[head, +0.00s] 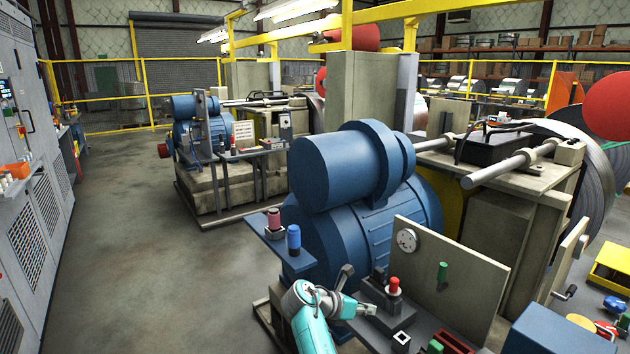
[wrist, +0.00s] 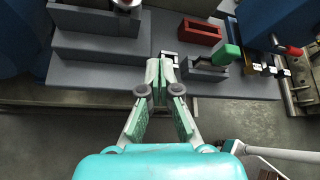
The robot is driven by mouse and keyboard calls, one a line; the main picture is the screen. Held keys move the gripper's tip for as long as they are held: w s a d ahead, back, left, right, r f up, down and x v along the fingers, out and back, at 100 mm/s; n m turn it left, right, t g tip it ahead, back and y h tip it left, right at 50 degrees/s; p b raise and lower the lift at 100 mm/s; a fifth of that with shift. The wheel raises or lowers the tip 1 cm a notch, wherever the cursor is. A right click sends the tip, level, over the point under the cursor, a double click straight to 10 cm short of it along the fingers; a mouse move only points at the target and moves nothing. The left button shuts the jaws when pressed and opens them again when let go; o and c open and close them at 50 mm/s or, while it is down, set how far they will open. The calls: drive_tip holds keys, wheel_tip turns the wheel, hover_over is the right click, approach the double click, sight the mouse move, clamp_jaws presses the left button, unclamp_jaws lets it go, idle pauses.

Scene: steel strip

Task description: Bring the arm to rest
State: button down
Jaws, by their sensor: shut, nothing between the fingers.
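My arm (head: 312,325), teal and white, rises from the bottom of the head view and is bent at the white wrist. My gripper (head: 367,310) points right beside the front of a grey bench with steps. In the wrist view my gripper (wrist: 160,70) has its fingertips together with nothing between them. It is over the front edge of the grey bench (wrist: 90,93). I cannot tell how high above the bench the fingertips are.
A red-topped post (head: 394,287), a green handle (head: 442,272) and an upright panel (head: 465,300) stand near my gripper. Blue (head: 294,240) and pink (head: 274,220) cylinders stand on a ledge behind. A red open box (wrist: 200,32) lies on the bench. Floor (head: 150,260) at left is clear.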

drive_tip(key=s+d+f+m+t+y, duration=0.1)
drive_tip(key=s+d+f+m+y, duration=0.1)
drive_tip(key=s+f, duration=0.7)
drive_tip(key=s+d+f+m+t+y, duration=0.2)
drive_tip(key=s+f, duration=0.3)
drive_tip(key=f, duration=0.9)
drive_tip(key=s+f+m+t+y, duration=0.1)
drive_tip(key=s+f+m+y, duration=0.2)
drive_tip(key=s, duration=0.7)
drive_tip(key=s+f+m+t+y, duration=0.1)
drive_tip(key=s+f+m, duration=0.25)
drive_tip(key=s, duration=0.55)
drive_tip(key=s+r+m+t+y, duration=0.1)
drive_tip(key=s+r+m, duration=0.2)
drive_tip(key=s, duration=0.7)
drive_tip(key=s+r+m+t+y, duration=0.15)
drive_tip(key=s+r+m, duration=0.25)
drive_tip(key=s, duration=0.5)
drive_tip(key=s+r+m+t, duration=0.1)
drive_tip(key=s+r+m, duration=0.4)
drive_tip(key=r, duration=0.5)
drive_tip(key=s+r+m+t, duration=0.1)
drive_tip(key=s+r+m, duration=0.3)
drive_tip(key=s+r, duration=0.4)
wheel_tip(320, 180, up, 3)
drive_tip(key=shift+s+d+m, duration=0.2)
drive_tip(key=shift+s+m, duration=0.1)
drive_tip(key=shift+m, duration=0.05)
